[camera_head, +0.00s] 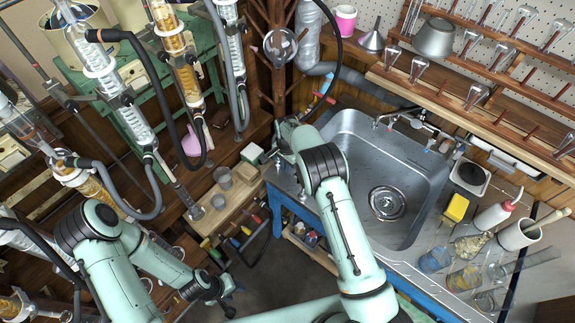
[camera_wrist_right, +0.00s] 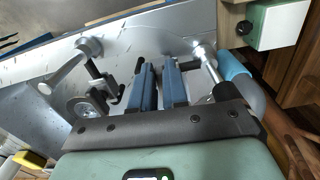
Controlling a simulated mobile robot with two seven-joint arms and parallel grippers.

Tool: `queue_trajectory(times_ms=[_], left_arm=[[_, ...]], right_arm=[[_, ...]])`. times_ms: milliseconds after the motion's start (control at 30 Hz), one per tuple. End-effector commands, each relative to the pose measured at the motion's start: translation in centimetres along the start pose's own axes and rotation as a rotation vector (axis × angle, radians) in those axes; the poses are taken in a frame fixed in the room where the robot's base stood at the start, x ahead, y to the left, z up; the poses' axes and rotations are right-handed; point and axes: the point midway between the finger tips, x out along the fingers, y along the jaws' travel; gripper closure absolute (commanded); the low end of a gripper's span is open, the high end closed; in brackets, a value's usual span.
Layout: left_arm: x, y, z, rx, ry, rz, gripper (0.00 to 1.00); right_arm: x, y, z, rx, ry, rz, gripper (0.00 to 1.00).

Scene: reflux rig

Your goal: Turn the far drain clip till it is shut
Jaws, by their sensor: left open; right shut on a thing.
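My right gripper (camera_head: 284,140) is at the left rim of the steel sink, low beside the wooden bench. In the right wrist view its two blue-grey fingers (camera_wrist_right: 158,72) are nearly parallel with a narrow gap. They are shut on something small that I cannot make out. A metal fitting with a black lever-like part (camera_wrist_right: 103,80) shows left of the fingers, and a light blue part (camera_wrist_right: 233,65) shows right of them. I cannot tell for certain which part is the far drain clip or how far it is turned. My left gripper (camera_head: 226,296) is open and empty, over the floor at the lower middle.
The steel sink (camera_head: 410,205) lies right of my right gripper. Glass columns (camera_head: 180,55) with black and grey hoses stand at the left. A small wooden bench (camera_head: 240,195) holds beakers. Bottles and beakers crowd the right counter. The sink bowl is empty.

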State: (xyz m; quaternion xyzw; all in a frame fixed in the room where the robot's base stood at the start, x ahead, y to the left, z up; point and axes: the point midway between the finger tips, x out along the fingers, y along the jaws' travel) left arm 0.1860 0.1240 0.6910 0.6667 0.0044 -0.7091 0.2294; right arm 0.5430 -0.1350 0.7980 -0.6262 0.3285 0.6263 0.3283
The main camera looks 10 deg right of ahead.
Motion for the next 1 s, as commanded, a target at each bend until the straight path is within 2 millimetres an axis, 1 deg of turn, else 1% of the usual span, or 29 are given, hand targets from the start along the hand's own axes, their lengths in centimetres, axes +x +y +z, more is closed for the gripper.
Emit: queue_trajectory(times_ms=[300, 333, 400, 667, 767, 867, 967, 1000], left_arm=[[0.0, 0.0, 0.0, 0.000, 0.000, 0.000, 0.57], [0.0, 0.0, 0.0, 0.000, 0.000, 0.000, 0.57], [0.0, 0.0, 0.0, 0.000, 0.000, 0.000, 0.57], [0.0, 0.0, 0.0, 0.000, 0.000, 0.000, 0.57], [0.0, 0.0, 0.0, 0.000, 0.000, 0.000, 0.57], [0.1, -0.1, 0.1, 0.000, -0.001, 0.000, 0.57], [0.1, -0.1, 0.2, -0.001, -0.002, -0.001, 0.57], [0.1, -0.1, 0.2, -0.001, -0.002, -0.001, 0.57]], right_arm=[[-0.1, -0.1, 0.0, 0.004, 0.001, -0.002, 1.00], [-0.1, -0.1, 0.0, 0.005, 0.001, -0.002, 0.80], [-0.1, -0.1, 0.0, 0.004, 0.001, -0.002, 0.61], [-0.1, 0.0, 0.0, 0.002, 0.000, -0.001, 0.61], [-0.5, -0.1, 0.0, 0.002, 0.001, -0.002, 0.61], [-1.6, -0.1, 0.0, 0.002, 0.001, -0.003, 0.61], [-3.6, -0.1, 0.0, 0.002, 0.002, -0.005, 0.61], [-4.6, -0.1, -0.1, 0.003, 0.002, -0.006, 0.61]])
